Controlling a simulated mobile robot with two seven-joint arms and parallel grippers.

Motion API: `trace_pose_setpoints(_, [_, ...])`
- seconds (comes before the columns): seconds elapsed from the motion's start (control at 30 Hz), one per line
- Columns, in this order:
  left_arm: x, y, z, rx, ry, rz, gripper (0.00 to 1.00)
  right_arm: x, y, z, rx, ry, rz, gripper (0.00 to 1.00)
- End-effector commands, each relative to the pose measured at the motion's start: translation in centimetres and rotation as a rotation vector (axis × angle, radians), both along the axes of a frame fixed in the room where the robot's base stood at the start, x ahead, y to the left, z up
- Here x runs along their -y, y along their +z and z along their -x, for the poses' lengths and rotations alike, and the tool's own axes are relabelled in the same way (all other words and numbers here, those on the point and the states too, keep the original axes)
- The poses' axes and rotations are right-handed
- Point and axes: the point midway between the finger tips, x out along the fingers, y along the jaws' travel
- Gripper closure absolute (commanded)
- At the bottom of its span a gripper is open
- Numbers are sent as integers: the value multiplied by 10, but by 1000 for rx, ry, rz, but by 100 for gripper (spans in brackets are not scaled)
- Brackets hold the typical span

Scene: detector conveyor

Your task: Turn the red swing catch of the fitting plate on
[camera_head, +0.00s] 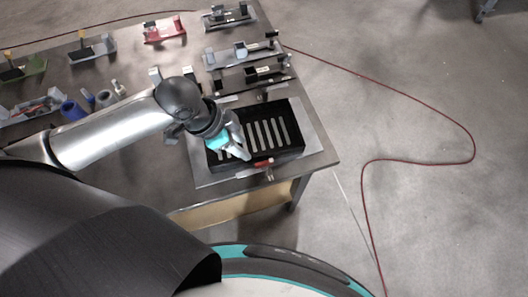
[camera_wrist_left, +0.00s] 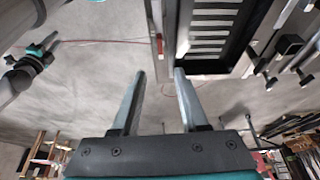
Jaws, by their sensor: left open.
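The fitting plate (camera_head: 315,160) is a grey plate at the table's front right corner, with a black slatted tray (camera_head: 298,142) on it. The red swing catch (camera_head: 263,163) lies at the tray's front edge, roughly along that edge. It also shows as a small red piece in the left wrist view (camera_wrist_left: 159,45). My left gripper (camera_head: 243,156) is over the tray's front left part, near the catch. In the left wrist view its fingers (camera_wrist_left: 158,72) are apart and empty, with the catch just beyond the tips. My right gripper (camera_wrist_left: 48,42) appears small at the left; its fingers are unclear.
Several coloured fixtures, including a red one (camera_head: 164,31), stand along the table's back. Black and grey fixtures (camera_head: 250,75) stand behind the tray. A red cable (camera_head: 420,100) crosses the floor at right.

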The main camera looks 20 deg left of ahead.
Motion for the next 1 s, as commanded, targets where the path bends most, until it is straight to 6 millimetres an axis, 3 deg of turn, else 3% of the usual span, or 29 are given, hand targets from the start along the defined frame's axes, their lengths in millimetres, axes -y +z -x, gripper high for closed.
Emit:
trace_pose_setpoints(0.17, [12, -32, -7, -2, 2, 2, 56, 0, -3, 9, -14, 1, 0, 65])
trace_pose_setpoints(0.43, [27, -76, -18, 1, 3, 3, 56, -7, -7, -14, 24, 2, -11, 65])
trace_pose_setpoints(0.6, [35, -100, -24, 2, 1, 1, 56, -10, -9, -16, 28, 1, -15, 65])
trace_pose_setpoints(0.8, [40, -117, -28, 3, 3, 1, 56, -10, -12, -13, 23, 2, -14, 65])
trace_pose_setpoints(1.0, [42, -123, -30, 4, 2, 0, 56, -9, -13, -7, 14, 2, -13, 65])
